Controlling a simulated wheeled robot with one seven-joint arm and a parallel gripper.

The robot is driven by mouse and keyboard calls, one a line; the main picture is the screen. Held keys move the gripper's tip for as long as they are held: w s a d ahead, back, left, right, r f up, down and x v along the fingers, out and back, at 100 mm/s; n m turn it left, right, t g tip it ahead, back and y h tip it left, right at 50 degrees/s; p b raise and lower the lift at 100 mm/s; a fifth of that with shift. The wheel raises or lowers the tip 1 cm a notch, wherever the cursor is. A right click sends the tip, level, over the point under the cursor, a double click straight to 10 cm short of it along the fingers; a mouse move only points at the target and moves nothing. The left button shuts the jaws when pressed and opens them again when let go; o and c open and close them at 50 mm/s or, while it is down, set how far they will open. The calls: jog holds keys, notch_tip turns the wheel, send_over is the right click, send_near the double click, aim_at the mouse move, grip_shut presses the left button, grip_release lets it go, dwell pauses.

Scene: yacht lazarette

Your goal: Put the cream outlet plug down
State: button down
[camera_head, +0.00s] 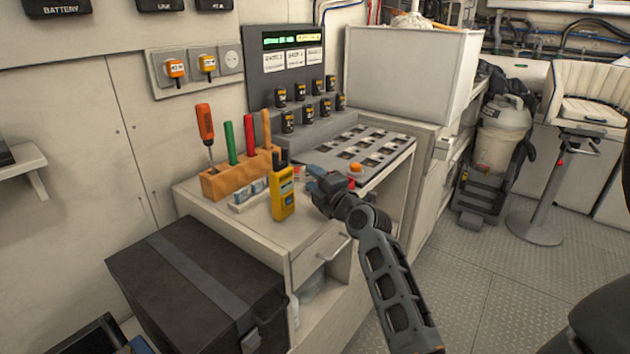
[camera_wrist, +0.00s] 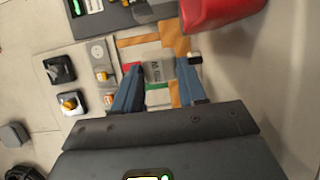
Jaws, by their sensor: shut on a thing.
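The cream outlet plug (camera_wrist: 158,71) shows in the wrist view as a small pale block with dark lettering. My gripper (camera_wrist: 160,68) is shut on it, with one blue finger on each side. In the head view my gripper (camera_head: 320,182) is above the front right of the white counter, beside the yellow meter. I cannot clearly make out the plug there. The wall outlet strip (camera_head: 190,90) holds two orange-yellow plugs, and its right grey socket (camera_head: 230,58) is empty.
A wooden rack (camera_head: 225,182) with upright tools, a small tray (camera_head: 248,198) and the yellow meter (camera_head: 283,195) stand on the counter (camera_head: 240,220). A grey panel (camera_head: 378,135) with rows of slots lies behind my gripper. A black case (camera_head: 190,285) stands in front. Some bare counter shows near the front edge.

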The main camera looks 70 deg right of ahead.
jog(key=shift+f+b, duration=0.7)
jog(key=shift+b, duration=0.4)
jog(key=c, duration=0.6)
grip_release()
jog(key=shift+r, duration=0.15)
